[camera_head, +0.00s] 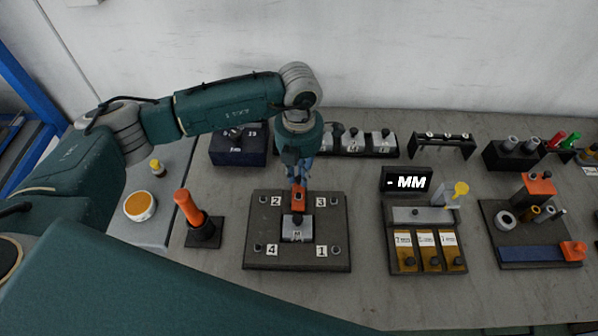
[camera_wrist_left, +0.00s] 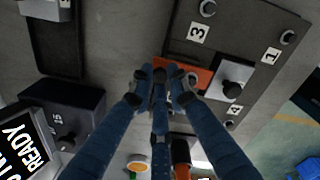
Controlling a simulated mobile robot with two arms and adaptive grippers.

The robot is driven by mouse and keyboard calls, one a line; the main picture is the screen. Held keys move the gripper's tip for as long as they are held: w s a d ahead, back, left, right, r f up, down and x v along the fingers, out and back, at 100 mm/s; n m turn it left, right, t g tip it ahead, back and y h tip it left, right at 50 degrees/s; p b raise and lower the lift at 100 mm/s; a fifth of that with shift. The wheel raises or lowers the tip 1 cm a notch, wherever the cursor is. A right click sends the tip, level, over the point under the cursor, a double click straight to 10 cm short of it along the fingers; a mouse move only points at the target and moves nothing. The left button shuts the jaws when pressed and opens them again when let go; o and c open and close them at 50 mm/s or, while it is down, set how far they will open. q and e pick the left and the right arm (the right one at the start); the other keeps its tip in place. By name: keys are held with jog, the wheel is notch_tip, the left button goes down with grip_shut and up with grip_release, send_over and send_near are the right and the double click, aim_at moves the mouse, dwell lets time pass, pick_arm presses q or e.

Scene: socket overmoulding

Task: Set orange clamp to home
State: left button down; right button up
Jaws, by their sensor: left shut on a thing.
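The orange clamp (camera_head: 299,201) lies at the top middle of a dark plate (camera_head: 262,225) with corner labels 1 to 4, against a silver block (camera_head: 298,234). The clamp also shows in the left wrist view (camera_wrist_left: 196,78), beside the silver block (camera_wrist_left: 238,73). My left gripper (camera_head: 298,181) reaches down from above onto the clamp's far end. In the left wrist view its blue fingers (camera_wrist_left: 161,76) are closed around a small dark part at the clamp's end, and they hide part of it. My right gripper is not in view.
An orange-handled tool (camera_head: 188,208) stands upright left of the plate. A display (camera_head: 406,180) reading "- MM" and a gauge box stand to the right. A fixture with orange parts (camera_head: 540,184) is farther right. A dark box (camera_head: 238,150) and silver blocks stand behind.

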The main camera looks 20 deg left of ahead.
aim_at(299, 192)
pick_arm(q)
jog(key=shift+s+d, duration=0.25)
jog(key=shift+s, duration=0.35)
jog(key=shift+s+d, duration=0.2)
jog(key=shift+s, duration=0.4)
jog(key=shift+w, duration=0.1)
jog(key=c, duration=1.9)
grip_release()
jog(key=shift+a+f, duration=0.1)
jog(key=shift+o, duration=1.2)
jog(key=shift+r, duration=0.2)
jog(key=shift+r, duration=0.2)
notch_tip(299, 192, up, 12)
jog(key=shift+f, duration=0.2)
